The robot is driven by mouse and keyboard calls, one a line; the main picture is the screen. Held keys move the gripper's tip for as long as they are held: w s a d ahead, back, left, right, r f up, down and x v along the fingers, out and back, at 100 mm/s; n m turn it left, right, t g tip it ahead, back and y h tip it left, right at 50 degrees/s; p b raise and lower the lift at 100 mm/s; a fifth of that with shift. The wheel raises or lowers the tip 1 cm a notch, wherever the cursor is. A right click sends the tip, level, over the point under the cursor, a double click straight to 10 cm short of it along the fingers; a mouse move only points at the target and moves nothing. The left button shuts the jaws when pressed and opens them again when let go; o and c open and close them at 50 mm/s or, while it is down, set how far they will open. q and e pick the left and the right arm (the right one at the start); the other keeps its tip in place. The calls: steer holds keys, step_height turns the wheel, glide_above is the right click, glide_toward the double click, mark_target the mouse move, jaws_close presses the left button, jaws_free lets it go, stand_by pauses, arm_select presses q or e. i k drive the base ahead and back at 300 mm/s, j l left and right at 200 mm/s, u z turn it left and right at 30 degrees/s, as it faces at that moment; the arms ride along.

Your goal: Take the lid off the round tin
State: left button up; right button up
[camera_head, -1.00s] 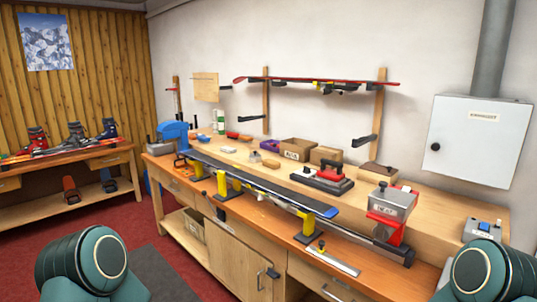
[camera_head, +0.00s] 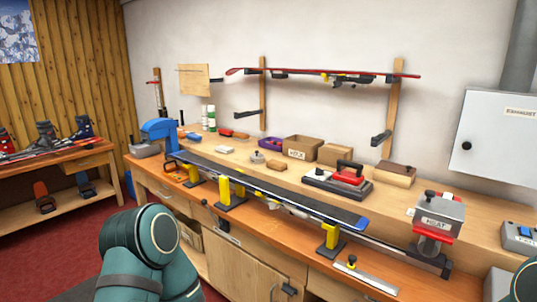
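A small grey round tin (camera_head: 257,158) sits on the raised back shelf of the workbench, left of the middle. A small knob-like top shows on it, and its lid looks to be on, though it is too small to see the seam. Neither of my grippers is in view. Only a green-grey link of my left arm shows at the lower left, and a bit of my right arm at the lower right edge, both well short of the tin.
A long ski (camera_head: 290,196) lies clamped along the bench front (camera_head: 223,262). A waxing iron (camera_head: 340,181) and a red-grey device (camera_head: 438,216) stand to the right.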

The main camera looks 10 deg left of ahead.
mark_target(257, 156)
steer(key=i+j+z, duration=0.2)
steer(key=j+z, duration=0.25)
steer(key=j, duration=0.45)
steer(key=i+j+z, duration=0.1)
steer(key=j+z, duration=0.3)
steer(key=j, duration=0.5)
steer(key=j+z, duration=0.45)
steer(key=j, duration=0.5)
steer(key=k, duration=0.05)
